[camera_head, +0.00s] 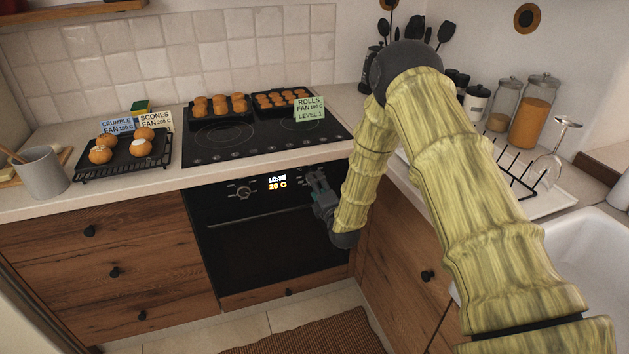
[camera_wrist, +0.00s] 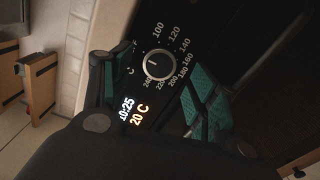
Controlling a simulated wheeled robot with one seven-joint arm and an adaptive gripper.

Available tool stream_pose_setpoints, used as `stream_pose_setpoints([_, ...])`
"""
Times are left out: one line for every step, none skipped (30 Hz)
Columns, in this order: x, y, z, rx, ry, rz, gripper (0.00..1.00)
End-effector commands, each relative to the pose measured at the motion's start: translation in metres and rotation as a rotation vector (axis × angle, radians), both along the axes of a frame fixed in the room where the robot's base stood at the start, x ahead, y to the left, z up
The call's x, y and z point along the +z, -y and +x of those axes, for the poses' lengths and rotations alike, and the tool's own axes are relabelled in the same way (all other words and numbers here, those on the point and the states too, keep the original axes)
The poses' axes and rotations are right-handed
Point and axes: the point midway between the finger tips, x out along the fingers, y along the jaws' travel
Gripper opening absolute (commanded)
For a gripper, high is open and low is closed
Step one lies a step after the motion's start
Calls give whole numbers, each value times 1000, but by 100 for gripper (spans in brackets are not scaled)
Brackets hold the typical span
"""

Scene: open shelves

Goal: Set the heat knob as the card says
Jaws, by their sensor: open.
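The heat knob (camera_wrist: 159,66) is a dark, pale-rimmed dial in the wrist view, ringed by numbers from 100 to 240. Its small white mark appears to point up-left, away from the numbers. My gripper (camera_wrist: 160,78) is open, with teal-padded fingers either side of the knob; I cannot tell whether they touch it. In the head view my gripper (camera_head: 322,200) is at the oven front, hiding most of this knob. The rolls card (camera_head: 310,109) reads fan and level 1; its temperature is too small to be sure of. The scones card (camera_head: 156,122) and crumble card (camera_head: 117,126) stand left.
The oven display (camera_head: 277,183) shows 10:25 and 20 C. Another knob (camera_head: 243,192) is left of it. The oven door (camera_head: 260,240) is shut. Two trays of rolls stand on the hob (camera_head: 240,144); a black tray (camera_head: 90,170) of baked goods is on the left counter.

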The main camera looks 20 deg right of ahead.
Motion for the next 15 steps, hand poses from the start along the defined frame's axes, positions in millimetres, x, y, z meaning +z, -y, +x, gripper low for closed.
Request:
stream_pose_setpoints([1,1,7,-1,1,0,60])
stream_pose_setpoints([0,0,11,-1,1,0,60])
stream_pose_setpoints([0,0,15,0,0,0,60])
stream_pose_setpoints([0,0,18,0,0,1,60])
stream_pose_setpoints([0,0,21,0,0,1,60])
stream_pose_setpoints([0,0,24,-1,1,1,60])
stream_pose_setpoints([0,0,26,-1,1,1,60])
stream_pose_setpoints([0,0,27,0,0,1,60])
stream_pose_setpoints([0,0,29,0,-1,1,60])
stream_pose_setpoints([0,-1,30,0,-1,1,60])
stream_pose_setpoints([0,-1,31,0,-1,1,60])
stream_pose_setpoints([0,-1,31,0,-1,1,60])
stream_pose_setpoints([0,-1,32,0,-1,1,60])
stream_pose_setpoints([0,-1,32,0,-1,0,60])
stream_pose_setpoints([0,-1,32,0,-1,0,60])
